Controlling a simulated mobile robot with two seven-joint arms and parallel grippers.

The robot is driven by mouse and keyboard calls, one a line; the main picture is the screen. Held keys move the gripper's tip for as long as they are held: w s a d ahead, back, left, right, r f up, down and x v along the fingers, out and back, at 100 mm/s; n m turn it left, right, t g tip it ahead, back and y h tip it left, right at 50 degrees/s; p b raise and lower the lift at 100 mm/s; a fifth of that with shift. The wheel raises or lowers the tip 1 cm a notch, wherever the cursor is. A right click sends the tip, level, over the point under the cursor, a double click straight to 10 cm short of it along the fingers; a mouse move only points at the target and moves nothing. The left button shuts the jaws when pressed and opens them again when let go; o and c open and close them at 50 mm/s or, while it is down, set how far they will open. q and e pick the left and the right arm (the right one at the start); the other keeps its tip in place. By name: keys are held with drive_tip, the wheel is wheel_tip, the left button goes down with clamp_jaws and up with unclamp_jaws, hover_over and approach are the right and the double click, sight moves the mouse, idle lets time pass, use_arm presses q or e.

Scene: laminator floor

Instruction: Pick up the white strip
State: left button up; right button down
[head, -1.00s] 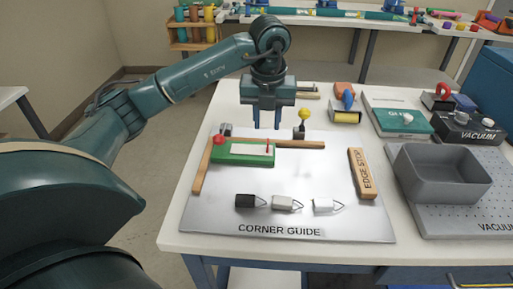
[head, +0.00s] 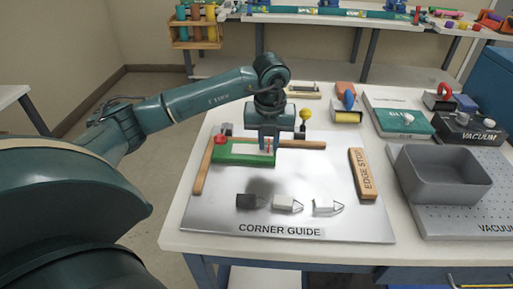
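A pale, whitish strip (head: 242,148) lies along the top of the green block (head: 238,159), inside the wooden corner guide on the metal plate. A small red upright mark shows near its right end. My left gripper (head: 269,150) points down over the right end of the green block. Its two fingers are apart, with the red mark and a pale patch seen between them. I cannot tell whether the fingers touch the strip; part of it is hidden behind them. My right gripper is not in view.
Black, grey and white tabs with wire loops (head: 287,203) lie at the plate's front. A wooden edge stop (head: 362,173) and a grey bin (head: 440,180) stand to the right. A red knob (head: 221,139) is at the corner.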

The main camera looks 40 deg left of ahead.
use_arm(q)
clamp_jaws()
wheel_tip(320, 180, up, 12)
drive_tip(key=p, duration=0.1)
drive_tip(key=shift+f, duration=0.25)
idle(0.4)
